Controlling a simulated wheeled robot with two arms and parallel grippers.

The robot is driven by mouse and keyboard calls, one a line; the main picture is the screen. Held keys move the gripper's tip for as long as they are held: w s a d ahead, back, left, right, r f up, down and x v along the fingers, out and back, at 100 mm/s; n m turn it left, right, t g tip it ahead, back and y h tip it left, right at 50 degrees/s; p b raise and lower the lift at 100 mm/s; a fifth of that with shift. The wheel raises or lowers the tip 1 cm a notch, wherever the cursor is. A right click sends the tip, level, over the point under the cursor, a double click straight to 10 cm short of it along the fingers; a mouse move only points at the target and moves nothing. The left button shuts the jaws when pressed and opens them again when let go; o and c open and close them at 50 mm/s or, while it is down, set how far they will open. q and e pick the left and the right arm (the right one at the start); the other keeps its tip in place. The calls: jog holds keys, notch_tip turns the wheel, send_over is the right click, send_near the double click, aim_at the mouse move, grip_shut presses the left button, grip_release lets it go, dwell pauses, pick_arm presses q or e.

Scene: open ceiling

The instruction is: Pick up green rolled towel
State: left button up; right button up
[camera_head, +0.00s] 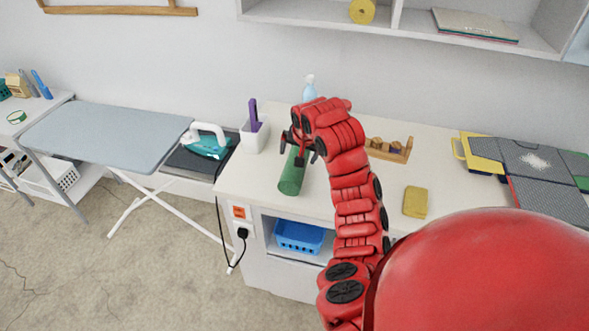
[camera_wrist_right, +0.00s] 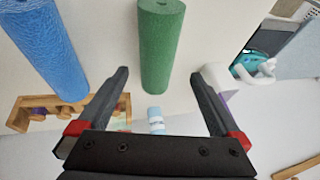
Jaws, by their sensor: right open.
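The green rolled towel (camera_head: 291,178) lies on the white counter (camera_head: 243,178) near its left end, partly hidden by my right gripper in the head view. My right gripper (camera_head: 301,150) is over the far part of the towel. In the right wrist view the gripper (camera_wrist_right: 160,74) is open and empty, with a finger on each side of the green towel's (camera_wrist_right: 161,45) line. The towel's lower end shows between the fingertips; I cannot tell the height gap. My left gripper is not in view.
A blue roll (camera_wrist_right: 45,45) lies beside the green one. A white holder (camera_head: 254,135), a spray bottle (camera_head: 310,90), a wooden rack (camera_head: 390,150) and a yellow sponge (camera_head: 415,202) are on the counter. An iron (camera_head: 207,141) stands left of it.

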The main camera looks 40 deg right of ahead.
aim_at(296, 169)
jog(key=p+x, duration=0.1)
jog(key=x, duration=0.3)
jog(key=shift+w+f+p, duration=0.15)
jog(key=shift+f+p, duration=0.2)
jog(key=shift+p, duration=0.05)
jog(key=shift+w+d+f, duration=0.15)
jog(key=shift+w+f, duration=0.05)
jog(key=shift+f, duration=0.3)
jog(key=shift+w+f+p, duration=0.15)
jog(key=shift+f+p, duration=0.2)
jog(key=shift+p, duration=0.2)
jog(key=p+x, duration=0.1)
jog(key=x, duration=0.2)
jog(key=shift+f+p, duration=0.1)
jog(key=shift+p, duration=0.3)
jog(key=shift+x, duration=0.8)
jog(key=c, duration=1.3)
